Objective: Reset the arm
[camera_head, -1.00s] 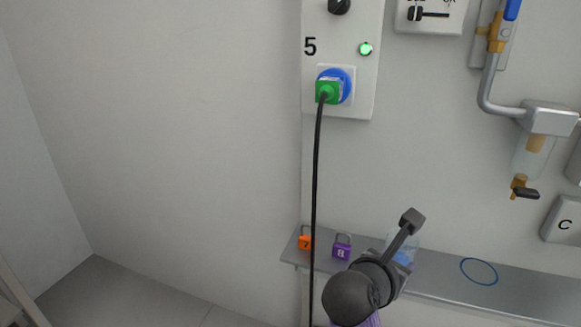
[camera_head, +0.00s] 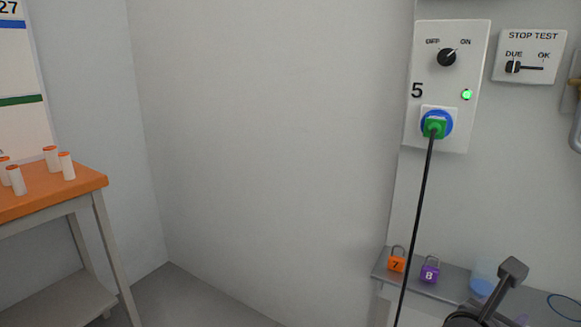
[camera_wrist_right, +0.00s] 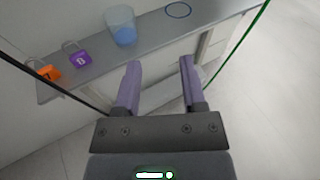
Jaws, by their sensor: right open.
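My right arm shows at the bottom right of the head view, where a dark link (camera_head: 497,292) stands up in front of the grey shelf (camera_head: 452,287). In the right wrist view, my right gripper (camera_wrist_right: 158,75) has its two purple fingers spread apart with nothing between them. The fingers point toward the shelf and are apart from the things on it. In the head view most of the right gripper is hidden or cut off by the lower edge. My left arm and gripper are not in view.
An orange padlock (camera_head: 397,261), a purple padlock (camera_head: 430,271) and a clear cup (camera_head: 483,282) with blue inside stand on the shelf. A black cable (camera_head: 417,225) hangs from a green plug (camera_head: 434,129) in panel 5. An orange-topped table (camera_head: 84,186) holds several white bottles at left.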

